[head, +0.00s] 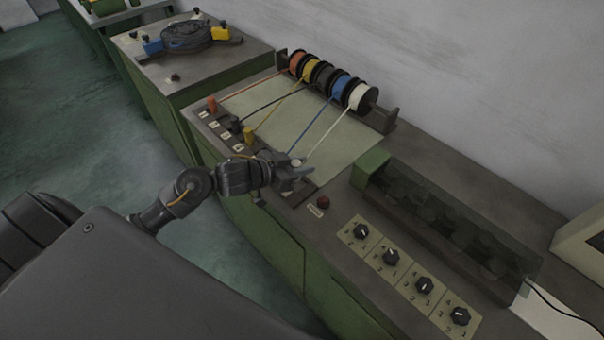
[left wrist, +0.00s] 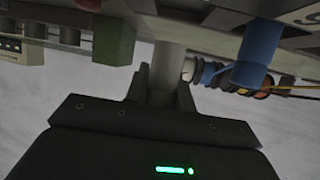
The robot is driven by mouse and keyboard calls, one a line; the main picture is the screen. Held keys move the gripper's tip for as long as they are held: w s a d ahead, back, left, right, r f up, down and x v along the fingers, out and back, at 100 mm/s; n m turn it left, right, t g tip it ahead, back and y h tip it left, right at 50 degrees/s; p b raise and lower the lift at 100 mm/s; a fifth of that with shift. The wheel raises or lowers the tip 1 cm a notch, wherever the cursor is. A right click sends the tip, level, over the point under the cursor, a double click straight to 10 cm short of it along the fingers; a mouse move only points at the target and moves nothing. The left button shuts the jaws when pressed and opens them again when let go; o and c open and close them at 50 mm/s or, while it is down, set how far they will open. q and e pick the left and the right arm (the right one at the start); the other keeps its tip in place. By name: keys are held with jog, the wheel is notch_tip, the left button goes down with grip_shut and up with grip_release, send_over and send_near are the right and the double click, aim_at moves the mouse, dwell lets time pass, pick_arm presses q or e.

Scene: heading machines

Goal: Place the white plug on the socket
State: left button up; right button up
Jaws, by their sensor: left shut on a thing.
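My left gripper (head: 297,172) is shut on the white plug, over the near end of the socket panel (head: 205,116). In the left wrist view the white plug (left wrist: 169,60) stands between the fingers (left wrist: 165,88), and its far end meets or overlaps the panel edge. I cannot tell whether it touches the panel. The white cable runs from the plug to the white spool (head: 361,97). The socket under the plug is hidden by the gripper. The blue plug (left wrist: 258,52) stands beside it in the left wrist view. My right gripper is not in view.
Orange (head: 211,104), black (head: 236,125) and yellow (head: 248,134) plugs stand along the panel, with cables stretched to the spools. A wall is behind.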

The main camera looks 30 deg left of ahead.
pick_arm(q)
jog(key=shift+w+f, duration=0.2)
jog(key=shift+f, duration=0.75)
jog(key=shift+w+f, duration=0.15)
jog(key=shift+f, duration=0.8)
jog(key=shift+f, duration=0.1)
jog(key=o, duration=1)
jog(key=shift+s, duration=0.1)
jog(key=v, duration=1)
jog(key=shift+s+a, duration=0.25)
jog(key=shift+s, duration=0.05)
jog(key=shift+s+a+r+b, duration=0.3)
jog(key=shift+s+r, duration=0.1)
jog(key=shift+s, duration=0.1)
